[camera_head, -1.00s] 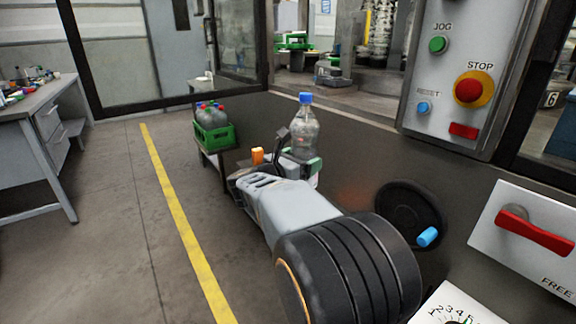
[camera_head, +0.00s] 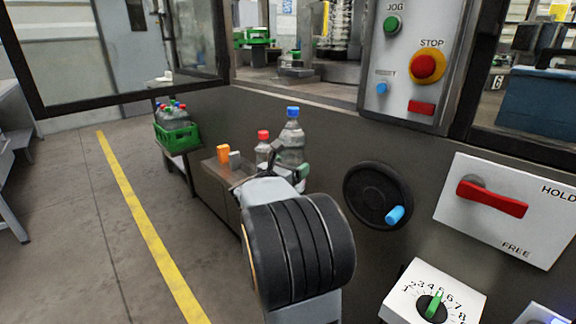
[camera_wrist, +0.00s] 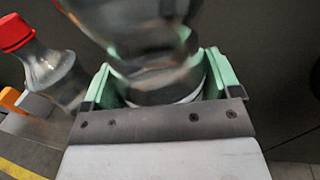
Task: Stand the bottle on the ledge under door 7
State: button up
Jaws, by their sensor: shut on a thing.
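A clear bottle with a blue cap (camera_head: 291,140) is held upright or nearly so in my gripper (camera_head: 294,173). In the wrist view, the green fingers of my gripper (camera_wrist: 160,88) are shut around the lower part of this bottle (camera_wrist: 150,55); its cap is out of that view. A second clear bottle with a red cap (camera_head: 263,150) stands just left of it on a low surface; it also shows in the wrist view (camera_wrist: 55,72). No door marked 7 and no ledge under one can be made out.
The low surface (camera_head: 222,176) also bears an orange block (camera_head: 223,153) and a grey block (camera_head: 235,159). A dark handwheel (camera_head: 365,190), red lever (camera_head: 492,198) and dial (camera_head: 433,304) stand out from the wall at right. A green crate (camera_head: 177,140) of bottles is farther back.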

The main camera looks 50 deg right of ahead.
jog(key=shift+f, duration=1.15)
jog(key=shift+f+b, duration=0.2)
jog(key=shift+b, duration=0.3)
jog(key=o, duration=1.5)
jog(key=shift+a+f, duration=0.1)
jog(key=shift+c, duration=0.2)
